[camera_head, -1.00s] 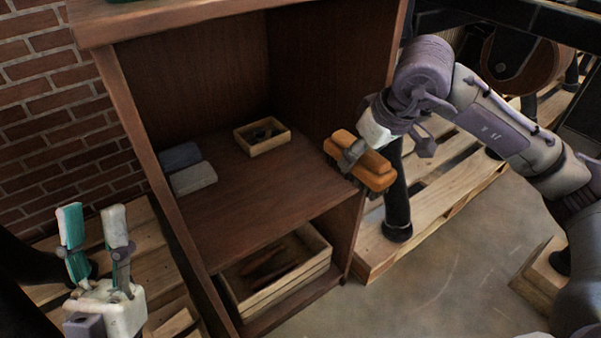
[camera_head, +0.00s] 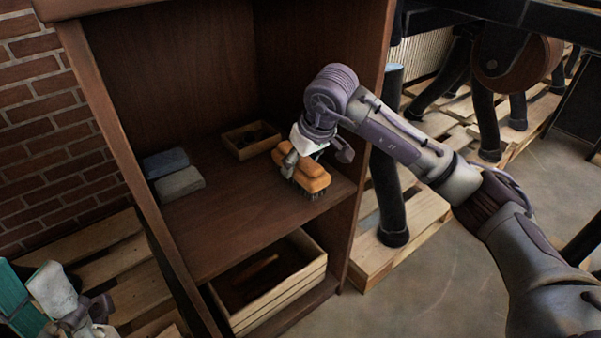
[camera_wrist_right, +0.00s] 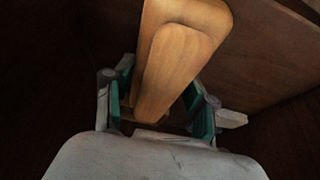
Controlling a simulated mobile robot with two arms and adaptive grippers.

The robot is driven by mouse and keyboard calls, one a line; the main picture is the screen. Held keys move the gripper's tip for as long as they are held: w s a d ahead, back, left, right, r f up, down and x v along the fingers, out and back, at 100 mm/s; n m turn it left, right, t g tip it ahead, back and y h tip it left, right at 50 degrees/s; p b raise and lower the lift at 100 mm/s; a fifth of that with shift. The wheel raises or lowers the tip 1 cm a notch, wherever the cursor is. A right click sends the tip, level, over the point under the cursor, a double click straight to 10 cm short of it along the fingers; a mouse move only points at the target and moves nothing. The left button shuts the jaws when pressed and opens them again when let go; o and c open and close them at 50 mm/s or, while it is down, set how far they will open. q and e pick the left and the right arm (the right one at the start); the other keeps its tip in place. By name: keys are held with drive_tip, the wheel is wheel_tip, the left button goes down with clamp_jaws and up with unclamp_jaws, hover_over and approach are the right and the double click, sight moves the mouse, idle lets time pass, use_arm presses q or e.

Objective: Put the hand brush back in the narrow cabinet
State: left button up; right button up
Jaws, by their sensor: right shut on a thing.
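The hand brush (camera_head: 309,178) has an orange-brown wooden body and dark bristles that point down. My right gripper (camera_head: 290,163) is shut on it and holds it at the front right of the cabinet's middle shelf. I cannot tell whether the bristles touch the shelf. In the right wrist view the brush's wooden body (camera_wrist_right: 178,50) lies between the green finger pads. The narrow cabinet (camera_head: 240,222) is dark brown wood with an open front. My left gripper (camera_head: 45,300) is at the lower left, away from the cabinet, its fingers apart and empty.
On the same shelf lie a blue block (camera_head: 166,162), a grey block (camera_head: 180,184) and a small wooden box (camera_head: 230,142). A wooden crate (camera_head: 290,292) stands on the shelf below. The shelf's front middle is clear. A pallet (camera_head: 420,222) lies right of the cabinet.

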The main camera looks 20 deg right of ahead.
wheel_tip(320, 180, down, 2)
drive_tip(key=shift+f, duration=0.1)
drive_tip(key=o, duration=1)
